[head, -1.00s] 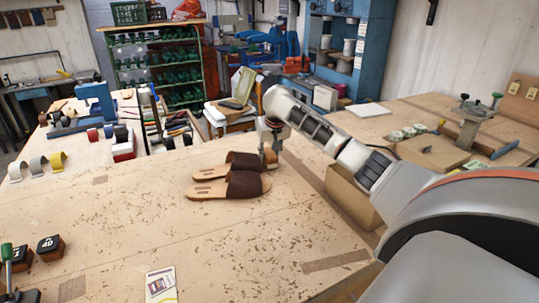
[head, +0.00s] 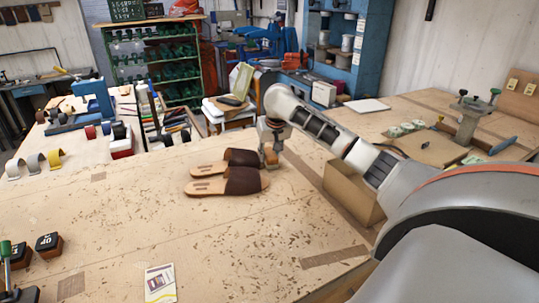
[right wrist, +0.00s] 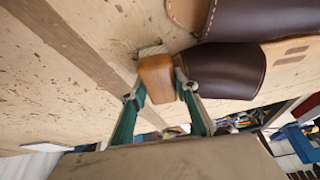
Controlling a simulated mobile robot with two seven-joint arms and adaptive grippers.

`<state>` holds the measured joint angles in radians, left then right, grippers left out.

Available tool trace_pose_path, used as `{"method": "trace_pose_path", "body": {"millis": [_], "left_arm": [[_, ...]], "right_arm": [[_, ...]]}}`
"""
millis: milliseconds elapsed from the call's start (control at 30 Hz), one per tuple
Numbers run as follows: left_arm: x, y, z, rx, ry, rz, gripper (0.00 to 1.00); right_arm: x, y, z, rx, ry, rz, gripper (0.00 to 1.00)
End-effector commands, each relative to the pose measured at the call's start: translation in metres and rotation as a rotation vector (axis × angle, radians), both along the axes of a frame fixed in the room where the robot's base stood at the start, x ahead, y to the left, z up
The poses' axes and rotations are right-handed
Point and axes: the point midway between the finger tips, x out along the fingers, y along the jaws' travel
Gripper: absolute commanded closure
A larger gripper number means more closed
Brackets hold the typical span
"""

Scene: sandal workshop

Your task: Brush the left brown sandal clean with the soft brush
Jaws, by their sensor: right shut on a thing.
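Two brown sandals with dark brown straps lie side by side on the bench in the head view, a near one (head: 242,181) and a far one (head: 240,158). Their straps point right; I cannot tell which is the left one. My right gripper (head: 270,150) is at the strap end of the far sandal. In the right wrist view its green-backed fingers (right wrist: 160,88) are shut on the soft brush (right wrist: 155,80), a wooden block with pale bristles pointing to the bench. The brush is beside the nearer dark strap (right wrist: 222,70); contact is unclear. My left gripper is out of view.
A cardboard box (head: 352,192) stands right of the sandals. Dark-topped blocks (head: 48,243) and a card (head: 160,283) lie in front. The bench between is clear.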

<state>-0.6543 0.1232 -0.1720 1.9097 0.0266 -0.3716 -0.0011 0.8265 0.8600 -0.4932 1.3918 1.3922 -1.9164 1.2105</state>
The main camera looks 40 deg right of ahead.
Motion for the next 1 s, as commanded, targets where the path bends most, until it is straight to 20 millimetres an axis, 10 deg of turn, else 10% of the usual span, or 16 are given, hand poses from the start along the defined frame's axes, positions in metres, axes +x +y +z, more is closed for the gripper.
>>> {"method": "trace_pose_path", "body": {"millis": [1000], "left_arm": [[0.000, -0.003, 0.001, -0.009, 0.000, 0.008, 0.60]], "right_arm": [[0.000, 0.000, 0.080, 0.000, -0.001, 0.000, 0.92]]}}
